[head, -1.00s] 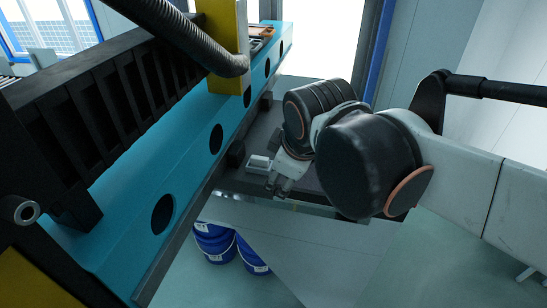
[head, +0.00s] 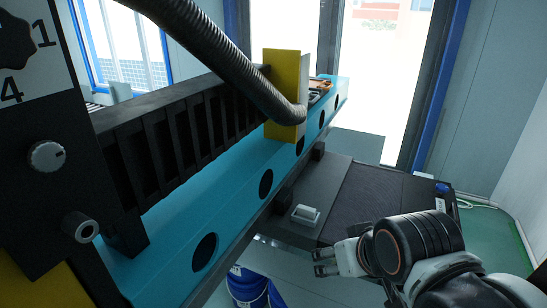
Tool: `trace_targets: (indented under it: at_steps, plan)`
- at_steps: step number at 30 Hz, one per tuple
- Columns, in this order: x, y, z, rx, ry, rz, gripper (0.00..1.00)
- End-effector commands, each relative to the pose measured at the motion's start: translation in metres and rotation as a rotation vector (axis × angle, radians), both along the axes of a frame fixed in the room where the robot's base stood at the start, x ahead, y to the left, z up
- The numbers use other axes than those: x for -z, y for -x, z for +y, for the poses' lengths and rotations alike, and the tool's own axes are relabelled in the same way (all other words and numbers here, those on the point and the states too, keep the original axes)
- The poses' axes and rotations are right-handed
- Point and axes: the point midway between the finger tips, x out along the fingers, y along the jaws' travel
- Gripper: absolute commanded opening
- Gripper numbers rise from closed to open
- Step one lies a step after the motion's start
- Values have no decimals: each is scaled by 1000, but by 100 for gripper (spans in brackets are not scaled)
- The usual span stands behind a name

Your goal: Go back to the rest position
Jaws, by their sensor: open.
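My gripper (head: 324,262) shows in the head view at the lower middle right. Its two dark fingers point left and are spread apart, with nothing between them. My arm reaches in from the bottom right corner, with a dark ribbed joint behind the gripper. The gripper is in front of and below a small white block-like part (head: 305,215) on the dark table, with a visible gap between them in the picture.
A dark table (head: 340,215) lies behind the gripper. A long blue beam (head: 180,235) with round holes and a black ribbed rack runs along the left. A yellow block (head: 284,95) and a corrugated hose (head: 230,55) sit above it.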

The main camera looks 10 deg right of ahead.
Motion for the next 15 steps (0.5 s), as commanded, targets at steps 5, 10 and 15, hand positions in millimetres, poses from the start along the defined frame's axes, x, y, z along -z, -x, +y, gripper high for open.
trace_targets:
  at_steps: [5,10,15]
  plan:
    - [48,0,0,-1,1,0,64]
    - [94,0,0,-1,1,0,64]
    - [139,0,0,-1,1,0,64]
